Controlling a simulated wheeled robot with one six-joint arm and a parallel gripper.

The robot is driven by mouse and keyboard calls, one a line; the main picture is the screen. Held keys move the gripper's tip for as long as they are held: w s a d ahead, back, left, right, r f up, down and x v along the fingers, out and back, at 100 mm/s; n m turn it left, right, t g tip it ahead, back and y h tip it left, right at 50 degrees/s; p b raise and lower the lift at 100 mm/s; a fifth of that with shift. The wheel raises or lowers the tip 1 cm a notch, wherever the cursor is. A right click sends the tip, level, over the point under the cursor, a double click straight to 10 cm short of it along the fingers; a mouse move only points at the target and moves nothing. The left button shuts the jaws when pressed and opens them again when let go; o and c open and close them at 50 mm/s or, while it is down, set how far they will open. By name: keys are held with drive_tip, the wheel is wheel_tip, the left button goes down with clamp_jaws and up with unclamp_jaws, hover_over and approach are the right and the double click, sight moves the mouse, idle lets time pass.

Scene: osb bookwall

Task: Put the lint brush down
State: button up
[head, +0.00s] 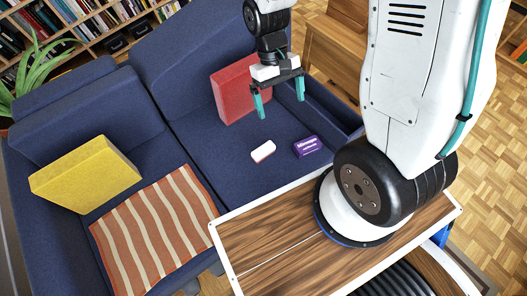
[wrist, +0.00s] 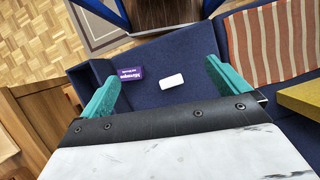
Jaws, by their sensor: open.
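A small white item with a red edge, which looks like the lint brush (head: 263,151), lies on the blue sofa seat (head: 215,150). The lint brush also shows in the wrist view (wrist: 172,82), white side up, lying between my fingers as seen from above. My gripper (head: 281,106) has its teal fingers spread wide and holds nothing. It hangs above the seat, apart from the brush. In the wrist view my gripper (wrist: 161,72) shows a finger at each side with a clear gap between them.
A purple box (head: 307,147) lies just right of the brush. A red cushion (head: 235,90) leans on the backrest behind. A yellow cushion (head: 86,175) and a striped orange cloth (head: 150,235) lie on the left part of the sofa. A wooden cabinet (head: 335,60) stands beyond the armrest.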

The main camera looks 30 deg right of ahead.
wheel_tip(320, 180, down, 30)
drive_tip(key=w+n+t, duration=0.1)
drive_tip(key=w+t, duration=0.1)
drive_tip(key=t, duration=0.2)
hover_over(263, 149)
drive_tip(key=shift+s+f+n, duration=0.3)
drive_tip(key=shift+f, duration=0.4)
drive_tip(key=shift+w+f+t, duration=0.15)
drive_tip(key=shift+w+t, duration=0.1)
drive_tip(key=shift+t, duration=0.05)
wheel_tip(263, 149, down, 7)
drive_tip(key=shift+f, duration=0.2)
drive_tip(key=c, duration=0.7)
drive_tip(key=shift+r, duration=0.1)
